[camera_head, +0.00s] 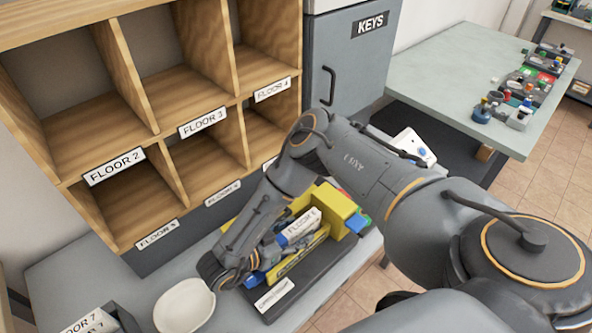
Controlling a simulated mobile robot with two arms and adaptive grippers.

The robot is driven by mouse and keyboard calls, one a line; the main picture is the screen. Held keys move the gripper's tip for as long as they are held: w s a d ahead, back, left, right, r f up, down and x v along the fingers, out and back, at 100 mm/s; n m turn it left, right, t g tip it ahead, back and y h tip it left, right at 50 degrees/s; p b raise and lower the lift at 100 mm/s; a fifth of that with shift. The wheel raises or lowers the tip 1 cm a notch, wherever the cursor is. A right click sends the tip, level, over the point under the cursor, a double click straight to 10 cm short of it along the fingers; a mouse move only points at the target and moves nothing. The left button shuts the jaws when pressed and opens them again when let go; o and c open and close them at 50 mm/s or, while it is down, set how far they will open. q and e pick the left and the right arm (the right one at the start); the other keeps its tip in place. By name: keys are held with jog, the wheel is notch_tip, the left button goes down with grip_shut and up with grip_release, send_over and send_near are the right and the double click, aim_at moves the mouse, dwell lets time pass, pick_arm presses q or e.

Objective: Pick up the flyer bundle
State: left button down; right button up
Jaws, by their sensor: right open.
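My right gripper (226,272) points down at the left end of a dark tray (300,298), close to the white bowl (186,305). It is open, and my right arm hides part of the tray. Packed in the tray are a yellow block (336,212), a white labelled piece (300,226), a yellow strip with dark print (300,254) and some blue pieces. I cannot tell which of these is the flyer bundle, or whether the gripper touches anything. My left gripper is not in view.
A wooden pigeonhole shelf (122,107) with floor labels stands behind the grey counter (75,272). A grey KEYS cabinet (345,62) is beside it. A green-topped table (450,75) with several small items stands at the right. Another labelled tray (122,318) is at the lower left.

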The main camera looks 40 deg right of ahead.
jog(key=shift+a, duration=0.1)
jog(key=shift+c, duration=1.3)
grip_shut()
jog(key=shift+r, duration=0.15)
